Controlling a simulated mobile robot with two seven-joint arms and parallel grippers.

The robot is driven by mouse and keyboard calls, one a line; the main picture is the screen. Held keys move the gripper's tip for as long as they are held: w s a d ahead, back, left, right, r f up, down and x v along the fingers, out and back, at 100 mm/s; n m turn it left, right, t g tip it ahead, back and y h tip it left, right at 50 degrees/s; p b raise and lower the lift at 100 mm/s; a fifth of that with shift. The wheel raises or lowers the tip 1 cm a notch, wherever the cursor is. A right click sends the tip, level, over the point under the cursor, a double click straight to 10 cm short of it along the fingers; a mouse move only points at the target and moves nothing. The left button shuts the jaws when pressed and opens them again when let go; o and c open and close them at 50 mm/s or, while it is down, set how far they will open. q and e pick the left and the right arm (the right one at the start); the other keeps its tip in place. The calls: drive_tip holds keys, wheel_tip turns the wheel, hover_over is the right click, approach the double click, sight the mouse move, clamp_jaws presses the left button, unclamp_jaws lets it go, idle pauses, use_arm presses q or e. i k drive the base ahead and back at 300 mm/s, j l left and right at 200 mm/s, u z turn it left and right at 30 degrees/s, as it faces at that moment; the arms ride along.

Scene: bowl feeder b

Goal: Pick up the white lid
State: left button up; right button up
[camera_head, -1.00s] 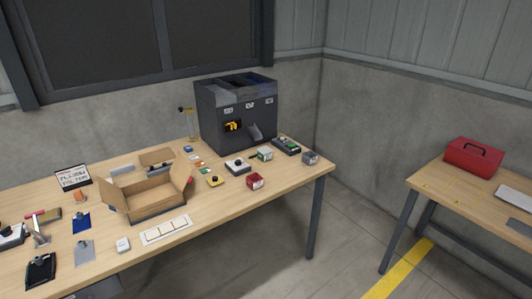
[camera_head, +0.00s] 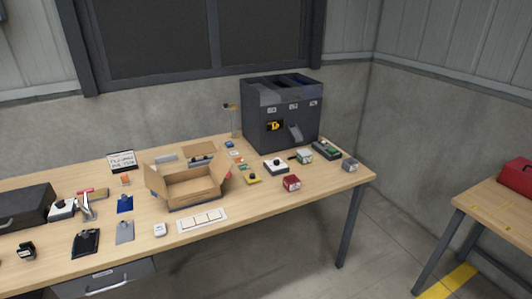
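I cannot tell for certain which item is the white lid. One candidate is a flat white piece with a black knob (camera_head: 276,166), lying on the wooden table in front of the dark grey feeder. A white piece with a dark top (camera_head: 61,209) lies at the left, next to a dark box. A small white block (camera_head: 159,230) lies near the front edge. Neither of my grippers is in view, and nothing is seen being held.
The wooden table (camera_head: 265,203) holds an open cardboard box (camera_head: 193,187), a dark grey feeder (camera_head: 283,113), a white sectioned strip (camera_head: 202,220), a red block (camera_head: 291,183) and a black clipboard (camera_head: 86,242). A second table with a red toolbox (camera_head: 519,176) stands right, across a floor gap.

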sight(305, 152)
drive_tip(key=i+l+u, duration=0.1)
drive_tip(key=u, duration=0.3)
drive_tip(key=l+u, duration=0.4)
drive_tip(key=i+l+u, duration=0.1)
drive_tip(key=u, duration=0.3)
drive_tip(key=l+u, duration=0.25)
drive_tip(key=l, duration=0.35)
drive_tip(key=l+u, duration=0.25)
drive_tip(key=l, duration=0.65)
drive_tip(key=k+l, duration=0.15)
drive_tip(key=l, duration=0.25)
drive_tip(key=l+u, duration=0.1)
drive_tip(key=l, duration=0.25)
drive_tip(key=k, duration=0.05)
